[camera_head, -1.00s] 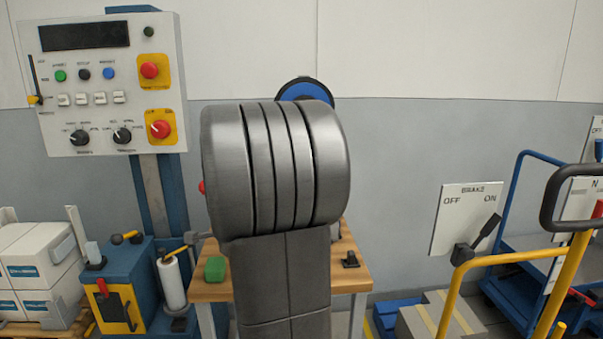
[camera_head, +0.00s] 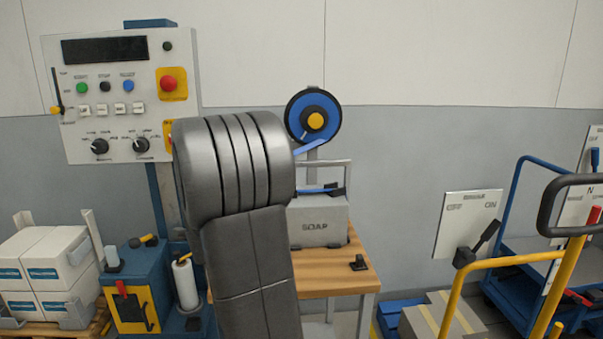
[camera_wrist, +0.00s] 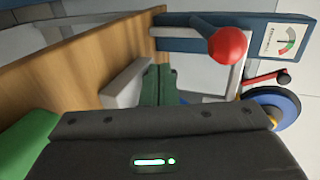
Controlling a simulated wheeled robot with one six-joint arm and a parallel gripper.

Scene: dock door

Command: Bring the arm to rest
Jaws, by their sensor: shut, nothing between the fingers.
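My arm (camera_head: 245,200) rises in front of the workbench in the head view, bent over at the top. It hides my gripper there. In the wrist view my gripper (camera_wrist: 160,72) shows beyond its dark housing, with two dark green fingers side by side. It is shut and empty. A wooden surface (camera_wrist: 90,62) lies to its left. A red ball knob (camera_wrist: 228,46) is up and right of the fingers; I cannot tell the exact gap.
The workbench (camera_head: 325,283) carries a grey SOAP box (camera_head: 320,228); a blue reel (camera_head: 297,118) stands above it. A control panel (camera_head: 120,95) is at left, a brake board (camera_head: 462,215) and yellow-railed cart (camera_head: 505,258) at right. Wall space above the arm is clear.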

